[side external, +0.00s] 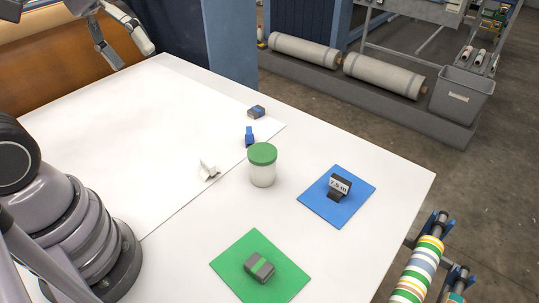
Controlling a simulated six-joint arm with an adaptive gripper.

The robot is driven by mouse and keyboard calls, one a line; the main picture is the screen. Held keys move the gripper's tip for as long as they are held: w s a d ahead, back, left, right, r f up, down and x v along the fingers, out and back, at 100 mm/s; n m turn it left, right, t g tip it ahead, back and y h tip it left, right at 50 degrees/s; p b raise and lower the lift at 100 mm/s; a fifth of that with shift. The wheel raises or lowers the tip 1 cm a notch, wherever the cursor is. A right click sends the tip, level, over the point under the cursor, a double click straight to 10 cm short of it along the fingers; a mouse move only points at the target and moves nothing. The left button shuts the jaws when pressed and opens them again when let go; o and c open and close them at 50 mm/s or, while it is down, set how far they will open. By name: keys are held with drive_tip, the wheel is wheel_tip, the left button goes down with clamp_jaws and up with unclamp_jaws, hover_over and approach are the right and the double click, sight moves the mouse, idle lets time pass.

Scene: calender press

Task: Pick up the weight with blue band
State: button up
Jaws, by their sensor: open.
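The weight with blue band (256,112) is a small dark grey block with a blue stripe. It lies on the white table near its back right edge, at the corner of the large white sheet. My gripper (133,60) is at the upper left of the view, high and well to the left of the weight. Its two fingers are spread apart with nothing between them. The gripper's upper part is cut off by the top of the picture.
A small blue item (249,137) lies just in front of the weight. A green-lidded jar (262,172) and a white item (208,170) stand nearer. A blue mat (315,205) holds a "7.5 m" sign (340,186). A green mat (230,262) holds a green-banded weight (259,267).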

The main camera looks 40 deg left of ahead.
drive_tip(key=w+d+f+n+h, duration=0.1)
drive_tip(key=w+d+n+h, duration=0.1)
drive_tip(key=w+n+h, duration=0.3)
drive_tip(key=w+d+f+n+h, duration=0.1)
drive_tip(key=w+d+n, duration=0.15)
drive_tip(key=w, duration=0.45)
drive_tip(key=w+a+f+n+t+h, duration=0.25)
drive_tip(key=w+f+n+t, duration=0.4)
drive_tip(key=w, duration=0.65)
drive_tip(key=n+t+y, duration=0.4)
drive_tip(key=n+y, duration=0.5)
drive_tip(key=n, duration=0.5)
approach(255, 109)
drive_tip(key=d+r, duration=0.7)
drive_tip(key=r, duration=0.1)
drive_tip(key=a+f+n+y, duration=0.1)
drive_tip(key=f, duration=0.1)
drive_tip(key=a+f+n+y, duration=0.1)
drive_tip(key=a+f, duration=0.1)
drive_tip(key=s+a+f+n+y, duration=0.1)
drive_tip(key=f, duration=0.1)
drive_tip(key=shift+a+f+n, duration=0.35)
drive_tip(key=shift+n, duration=0.05)
drive_tip(key=x, duration=0.7)
drive_tip(key=shift+w+f, duration=0.1)
drive_tip(key=shift+x, duration=3.15)
drive_tip(key=shift+f, duration=0.2)
